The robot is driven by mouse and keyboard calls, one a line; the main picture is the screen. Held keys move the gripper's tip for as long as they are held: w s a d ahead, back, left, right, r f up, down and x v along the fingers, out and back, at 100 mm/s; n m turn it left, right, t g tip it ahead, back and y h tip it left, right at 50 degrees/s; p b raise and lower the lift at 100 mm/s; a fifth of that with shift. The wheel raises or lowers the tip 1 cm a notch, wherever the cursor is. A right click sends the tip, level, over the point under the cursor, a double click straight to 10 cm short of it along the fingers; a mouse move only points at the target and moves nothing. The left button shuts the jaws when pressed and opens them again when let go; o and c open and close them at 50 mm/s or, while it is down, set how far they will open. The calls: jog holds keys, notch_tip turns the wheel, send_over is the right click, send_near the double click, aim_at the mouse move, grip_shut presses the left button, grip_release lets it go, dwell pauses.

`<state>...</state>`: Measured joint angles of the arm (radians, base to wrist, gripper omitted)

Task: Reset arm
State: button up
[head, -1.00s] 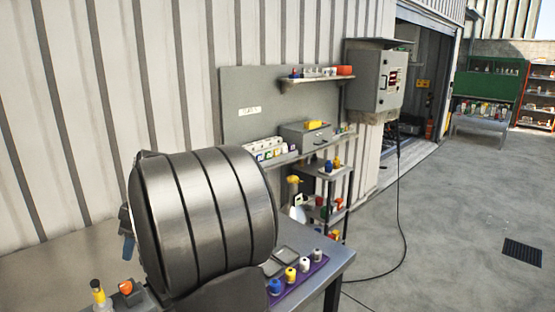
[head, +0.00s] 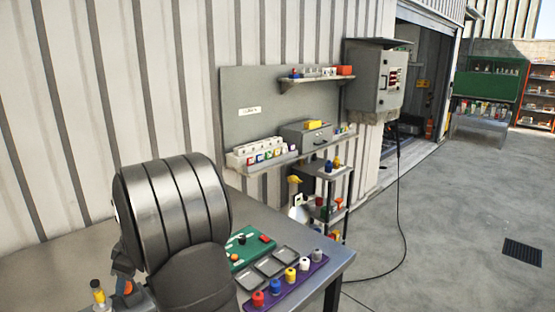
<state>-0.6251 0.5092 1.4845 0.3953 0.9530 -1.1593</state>
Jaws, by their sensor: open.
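My arm's large dark link fills the lower left of the head view, above the grey bench (head: 308,243). My gripper's fingertips do not show. Small dark and blue parts show beside the link's lower left; I cannot tell whether they belong to my gripper. A purple rack (head: 300,288) at the bench front holds a red bottle (head: 258,299), a blue bottle (head: 275,286), a yellow bottle (head: 290,275) and others. Grey trays (head: 270,266) and a green board (head: 250,250) with small parts lie behind the rack. The link hides part of the bench.
A yellow bottle with a dark cap (head: 98,292) and an orange piece (head: 126,287) stand at the lower left. A wall shelf (head: 270,163) holds small boxes. A grey electrical cabinet (head: 375,78) hangs beside the doorway. Open concrete floor (head: 450,230) lies to the right.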

jog(key=shift+a+f, duration=0.3)
jog(key=shift+f, duration=0.35)
jog(key=shift+r+m, duration=0.1)
jog(key=shift+m, duration=0.4)
jog(key=m+t, duration=0.1)
jog(key=m, duration=0.1)
jog(key=m+t, duration=0.1)
jog(key=m, duration=0.2)
jog(key=shift+s+h, duration=0.2)
jog(key=shift+h, duration=0.2)
jog(key=shift+s+a+m+t+h, duration=0.1)
jog(key=shift+m+t+h, duration=0.35)
jog(key=shift+m, duration=1.2)
jog(key=shift+m+t+h, duration=0.45)
jog(key=shift+m, duration=1.2)
jog(key=shift+r, duration=0.1)
jog(key=shift+s+r, duration=0.2)
jog(key=shift+r, duration=0.25)
